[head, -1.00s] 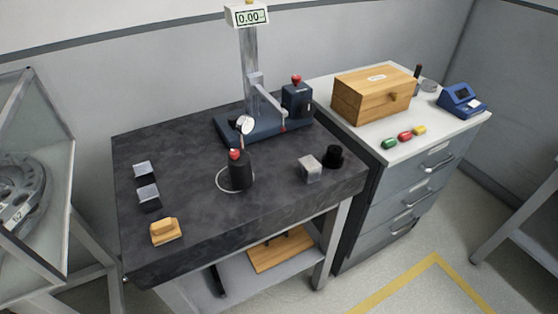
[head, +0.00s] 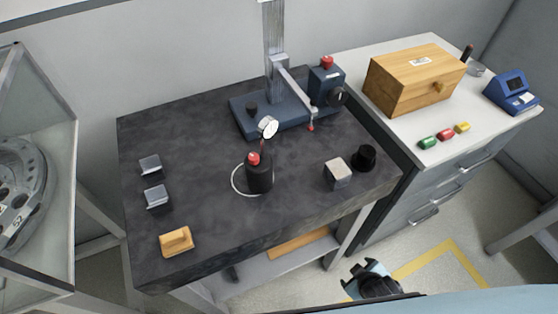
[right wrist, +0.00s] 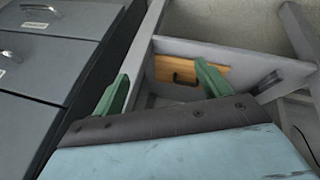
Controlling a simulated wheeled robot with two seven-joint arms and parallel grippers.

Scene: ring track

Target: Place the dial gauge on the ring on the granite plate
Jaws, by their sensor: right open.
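The dial gauge (head: 259,179) stands upright on the dark granite plate (head: 200,218). It has a black cylindrical base, a red knob, a thin stem and a round white dial. The thin white ring (head: 233,184) shows on the plate at the base's left and front. The base stands toward the ring's right side and hides part of it, so I cannot tell whether it is wholly inside. My right gripper (head: 366,269) is open and empty, low in front of the plate's front edge; its green fingers (right wrist: 162,84) are apart in the right wrist view. My left gripper is not in view.
A blue measuring stand (head: 275,120) with a tall column is behind the gauge. A grey block (head: 337,173) and a black cylinder (head: 364,158) are at right, two grey blocks (head: 157,197) and a wooden block (head: 176,242) at left. A wooden box (head: 415,80) sits on the cabinet.

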